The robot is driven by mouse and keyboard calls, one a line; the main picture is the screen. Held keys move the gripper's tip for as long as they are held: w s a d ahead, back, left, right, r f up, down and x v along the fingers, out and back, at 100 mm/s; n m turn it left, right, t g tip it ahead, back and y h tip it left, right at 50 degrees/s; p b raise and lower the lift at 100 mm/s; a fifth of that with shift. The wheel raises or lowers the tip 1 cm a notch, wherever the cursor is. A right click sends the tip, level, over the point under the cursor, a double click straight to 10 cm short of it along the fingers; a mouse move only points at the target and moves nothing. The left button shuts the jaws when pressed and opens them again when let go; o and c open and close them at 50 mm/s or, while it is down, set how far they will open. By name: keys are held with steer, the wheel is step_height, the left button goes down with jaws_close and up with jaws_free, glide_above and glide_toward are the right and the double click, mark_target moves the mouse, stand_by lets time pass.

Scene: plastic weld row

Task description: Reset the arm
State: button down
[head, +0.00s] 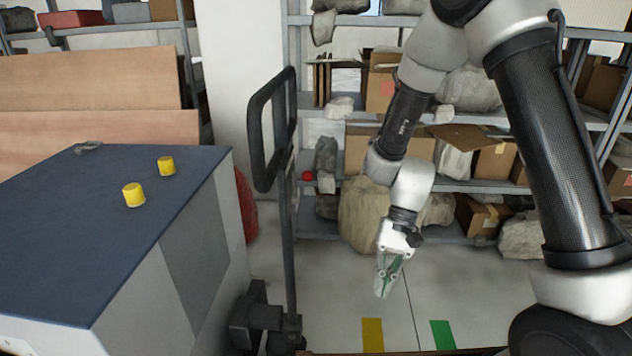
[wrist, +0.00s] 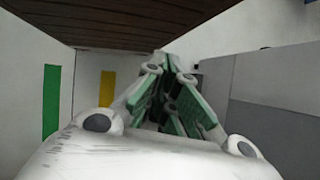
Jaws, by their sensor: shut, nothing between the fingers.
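My gripper (head: 382,290) hangs at the end of my arm in the head view, pointing down over the pale floor. It is shut and empty, and it touches nothing. In the wrist view the gripper (wrist: 168,62) shows its green-padded fingers drawn together. My arm is bent, with its upper link at the right and its forearm reaching down to the middle of the head view.
A blue-topped cabinet (head: 90,230) with two yellow cylinders (head: 133,195) stands at the left. A dark upright handle frame (head: 290,200) stands between it and my gripper. Loaded shelves (head: 470,187) stand behind. Yellow (head: 372,334) and green (head: 443,335) strips mark the floor.

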steer(key=s+d+r+t+h, duration=0.1)
steer(key=s+d+r+t, duration=0.1)
steer(key=d+r, duration=0.5)
steer(key=s+d+r+n+t+h, duration=0.1)
steer(key=s+d+r+t, duration=0.2)
steer(key=d+r, duration=0.4)
steer(key=s+d+r+t+h, duration=0.1)
steer(key=s+d+r+t, duration=0.2)
steer(key=r, duration=1.1)
steer(key=d+t, duration=0.2)
steer(key=d, duration=0.3)
steer(key=shift+n, duration=0.4)
